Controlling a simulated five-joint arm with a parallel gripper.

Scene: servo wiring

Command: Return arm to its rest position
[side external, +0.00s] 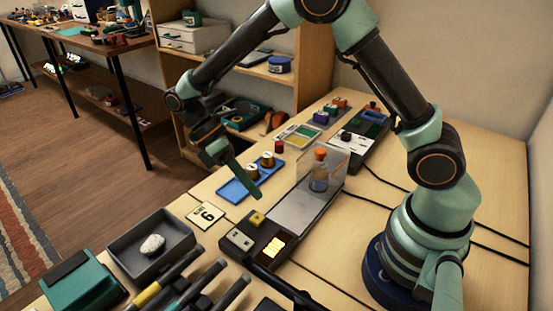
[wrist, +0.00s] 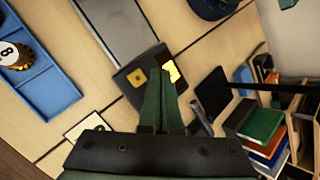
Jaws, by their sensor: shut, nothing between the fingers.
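My gripper (side external: 257,196) hangs over the table with its green fingers pointing down, near the blue tray and the scale-like device. In the wrist view my gripper (wrist: 157,62) shows both fingers together at the tips, with nothing between them. My arm reaches out from its base at the right, bent at the elbow. The fingers appear above the device (side external: 238,240) with a yellow button and lit yellow display; in the wrist view they overlap the device (wrist: 124,80). I cannot tell the exact height of the fingertips.
A blue tray (side external: 233,191) with small round pieces lies close to the fingers. A clear-walled stand (side external: 332,175) holds an orange-capped bottle (side external: 319,172). A grey tray (side external: 122,247) holds a white lump. Dark cables cross the table at the right. A wooden shelf (side external: 315,68) stands behind.

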